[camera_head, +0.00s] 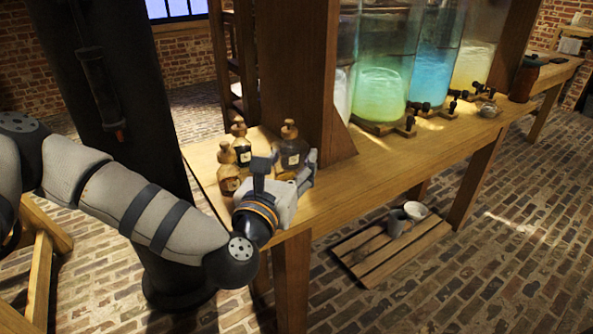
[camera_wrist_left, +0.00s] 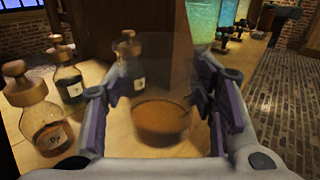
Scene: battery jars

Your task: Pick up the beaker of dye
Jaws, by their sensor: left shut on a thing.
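The beaker of dye (camera_wrist_left: 162,118) is a clear glass vessel with orange-brown liquid in its lower part. In the left wrist view it stands upright between the fingers of my left gripper (camera_wrist_left: 165,110). The gripper is shut on it, with a purple-grey finger at either side. In the head view my left gripper (camera_head: 290,170) is at the near left end of the wooden table, and it hides the beaker there. I cannot tell whether the beaker touches the table. My right gripper is in neither view.
Several stoppered bottles, such as the amber one (camera_wrist_left: 45,120), stand close left of the beaker. A wooden post (camera_head: 300,80) rises behind. Large jars of green (camera_head: 382,95) and blue liquid stand farther along the table (camera_head: 400,160). A slatted pallet (camera_head: 385,255) lies on the brick floor.

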